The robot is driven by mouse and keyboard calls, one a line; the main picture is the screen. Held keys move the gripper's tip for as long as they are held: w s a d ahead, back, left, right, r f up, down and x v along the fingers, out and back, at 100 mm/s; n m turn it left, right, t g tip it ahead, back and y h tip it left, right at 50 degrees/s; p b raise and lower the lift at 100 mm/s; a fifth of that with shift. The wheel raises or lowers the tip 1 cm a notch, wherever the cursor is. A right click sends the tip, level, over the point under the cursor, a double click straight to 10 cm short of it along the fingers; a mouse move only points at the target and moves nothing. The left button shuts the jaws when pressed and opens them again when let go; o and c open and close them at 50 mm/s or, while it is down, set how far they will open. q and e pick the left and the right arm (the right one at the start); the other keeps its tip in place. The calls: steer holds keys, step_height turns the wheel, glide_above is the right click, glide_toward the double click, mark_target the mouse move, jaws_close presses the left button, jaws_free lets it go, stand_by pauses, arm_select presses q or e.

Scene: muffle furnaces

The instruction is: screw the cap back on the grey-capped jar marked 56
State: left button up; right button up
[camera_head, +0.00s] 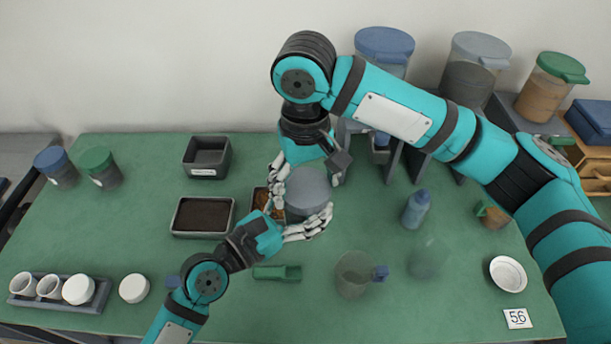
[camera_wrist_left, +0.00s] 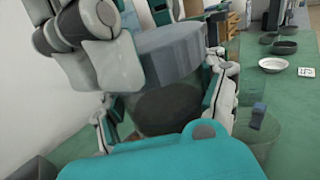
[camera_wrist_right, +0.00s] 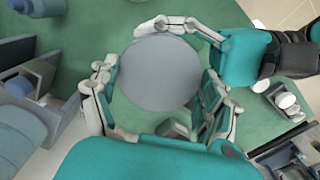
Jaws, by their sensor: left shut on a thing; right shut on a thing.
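The grey cap (camera_head: 308,186) is between the fingers of my right gripper (camera_head: 306,172), which reaches down from above and is shut on it. In the right wrist view the cap (camera_wrist_right: 160,72) is a round grey disc between the fingers. My left gripper (camera_head: 298,208) comes from the front left and is shut around the jar, whose clear wall and dark contents (camera_wrist_left: 168,108) show in the left wrist view below the cap (camera_wrist_left: 165,52). The cap is over the jar's mouth; I cannot tell whether it is seated. No number on the jar is visible.
A card marked 56 (camera_head: 517,318) and a white dish (camera_head: 508,274) lie front right. A clear beaker (camera_head: 353,274), a green scoop (camera_head: 277,272), a blue bottle (camera_head: 416,209) and a soil tray (camera_head: 203,216) surround the grippers. Lidded jars stand on the back-right shelf.

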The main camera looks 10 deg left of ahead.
steer(key=shift+f, duration=0.3)
stand_by(0.4)
steer(key=shift+f, duration=0.15)
steer(key=shift+c, duration=0.4)
steer(key=shift+d+f, duration=0.1)
steer(key=shift+f, duration=0.2)
steer(key=shift+c, duration=1.1)
steer(key=shift+f, duration=0.2)
steer(key=shift+s+d+f, duration=0.1)
steer(key=shift+f, duration=0.3)
steer(key=shift+o, duration=0.2)
steer(key=shift+s+d+t+y, duration=0.1)
steer(key=shift+d+t+y, duration=0.1)
steer(key=shift+t+y, duration=0.6)
steer(key=shift+a, duration=0.15)
